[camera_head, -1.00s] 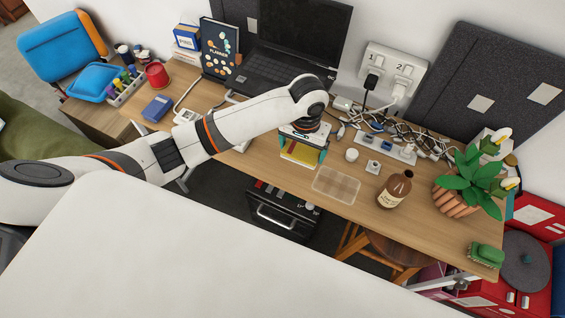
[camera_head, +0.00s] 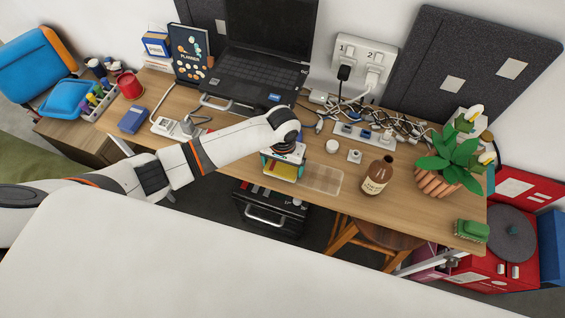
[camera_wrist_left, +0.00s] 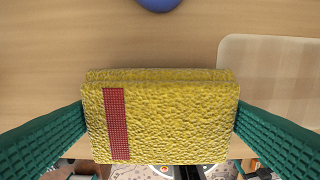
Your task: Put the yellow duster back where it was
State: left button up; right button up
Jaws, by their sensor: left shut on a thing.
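The yellow duster (camera_wrist_left: 175,120) is a fuzzy yellow block with a red strip on its left part. In the left wrist view it sits between the two green fingers of my left gripper (camera_wrist_left: 160,130), which are shut on its sides. In the head view my left gripper (camera_head: 283,165) is at the front edge of the desk, beside the clear mat, and the duster (camera_head: 283,172) shows partly between its fingers. I cannot tell whether the duster touches the desk. My right gripper is not in view.
A translucent rectangular mat (camera_head: 322,179) lies just right of the gripper. A brown bottle (camera_head: 377,176), white cap (camera_head: 332,146), power strip (camera_head: 362,134) with tangled cables, laptop (camera_head: 258,78), potted plant (camera_head: 447,165) and green brush (camera_head: 471,231) stand around. A black drawer unit (camera_head: 268,212) is below.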

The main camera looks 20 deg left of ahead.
aim_at(282, 165)
pick_arm(q)
jog(key=o, duration=0.8)
jog(key=shift+f, duration=0.1)
notch_tip(282, 165, up, 12)
